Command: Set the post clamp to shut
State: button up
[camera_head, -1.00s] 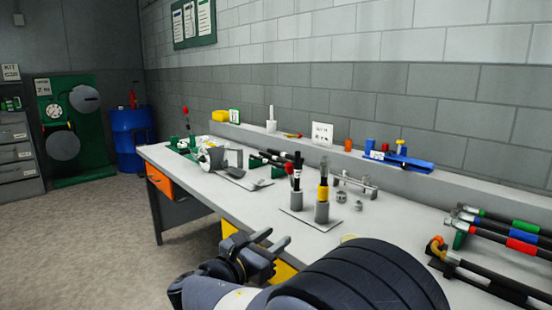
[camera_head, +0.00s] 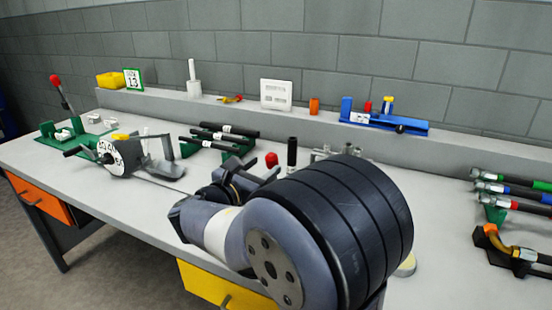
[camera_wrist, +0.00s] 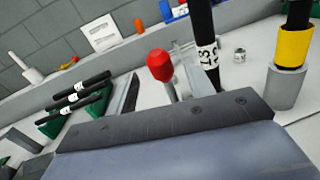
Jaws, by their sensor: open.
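A red knob (camera_head: 271,160) on a pale stem stands beside an upright black labelled hose (camera_head: 292,152); this looks like the post clamp. In the wrist view the red knob (camera_wrist: 160,65) is just left of the black hose (camera_wrist: 206,45), its stem nearly upright. Its base is hidden behind a dark part of my gripper, and I cannot tell whether the clamp is open or shut. A second post, with a yellow collar (camera_wrist: 293,45) in a grey holder (camera_wrist: 286,86), stands to the right. My gripper (camera_head: 246,172) is open and empty, left of the red knob and apart from it.
Black hoses on a green rack (camera_head: 218,140) and a dial device (camera_head: 118,157) lie left of my gripper. A blue tool (camera_head: 384,121) sits on the back ledge. Coloured hoses (camera_head: 515,190) lie at the right. My arm covers the middle of the bench.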

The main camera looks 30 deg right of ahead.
jog(key=x, duration=0.6)
jog(key=shift+w+d+b, duration=0.2)
jog(key=shift+d+b, duration=0.1)
jog(key=shift+d, duration=0.05)
jog(key=shift+c, duration=0.5)
grip_shut()
